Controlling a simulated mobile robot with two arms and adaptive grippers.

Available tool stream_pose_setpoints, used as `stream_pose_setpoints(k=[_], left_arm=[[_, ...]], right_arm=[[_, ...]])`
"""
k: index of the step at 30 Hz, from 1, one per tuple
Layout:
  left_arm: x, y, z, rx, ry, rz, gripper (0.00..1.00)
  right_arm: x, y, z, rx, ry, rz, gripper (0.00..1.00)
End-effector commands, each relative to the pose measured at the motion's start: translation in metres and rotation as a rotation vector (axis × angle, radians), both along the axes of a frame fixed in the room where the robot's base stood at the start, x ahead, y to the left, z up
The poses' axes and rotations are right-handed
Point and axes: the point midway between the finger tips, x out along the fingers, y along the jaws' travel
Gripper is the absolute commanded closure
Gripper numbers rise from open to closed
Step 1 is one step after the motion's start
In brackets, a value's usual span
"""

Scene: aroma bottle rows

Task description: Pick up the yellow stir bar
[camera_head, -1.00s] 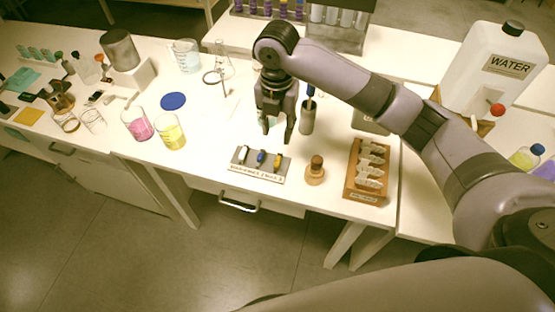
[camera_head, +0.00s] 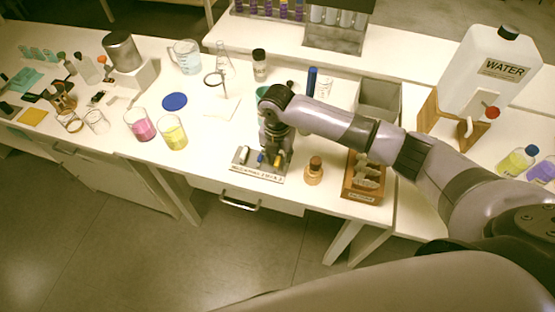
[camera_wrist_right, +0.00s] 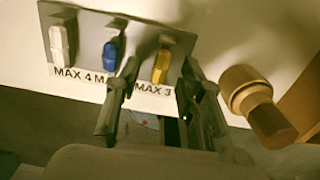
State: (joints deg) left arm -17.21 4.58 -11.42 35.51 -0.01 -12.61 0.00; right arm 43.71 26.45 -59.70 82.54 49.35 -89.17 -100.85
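The yellow stir bar (camera_wrist_right: 161,67) stands in the right slot of a labelled grey holder (camera_wrist_right: 88,20). A blue stir bar (camera_wrist_right: 110,56) and a white stir bar (camera_wrist_right: 59,45) stand to its left. My right gripper (camera_wrist_right: 156,85) is open, its fingers spread on either side of the yellow bar in the right wrist view. I cannot tell if they touch it. In the head view my right gripper (camera_head: 270,155) is low over the holder (camera_head: 256,175), and the yellow bar (camera_head: 277,159) is partly hidden by it. My left gripper is not in view.
A brown-capped bottle (camera_head: 314,171) stands close to the right of the holder, with a wooden rack (camera_head: 352,191) beyond it. Beakers of yellow liquid (camera_head: 172,133) and pink liquid (camera_head: 140,126) stand to the left. The table's front edge is just before the holder.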

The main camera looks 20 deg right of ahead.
Motion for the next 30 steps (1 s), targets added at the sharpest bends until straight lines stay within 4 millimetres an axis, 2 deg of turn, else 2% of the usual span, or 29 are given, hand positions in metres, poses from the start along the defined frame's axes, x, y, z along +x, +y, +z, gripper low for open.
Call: stream_pose_setpoints(k=[5,21,30], left_arm=[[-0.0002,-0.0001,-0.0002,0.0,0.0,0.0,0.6],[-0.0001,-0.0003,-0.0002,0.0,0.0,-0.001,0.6],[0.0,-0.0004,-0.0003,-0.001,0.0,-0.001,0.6]], right_arm=[[0.0,0.0001,-0.0005,0.0,0.0,0.001,0.64],[0.0,-0.0002,-0.0001,-0.001,0.001,0.0,1.0],[0.0001,-0.0002,0.0008,-0.001,-0.001,0.0,1.0]])
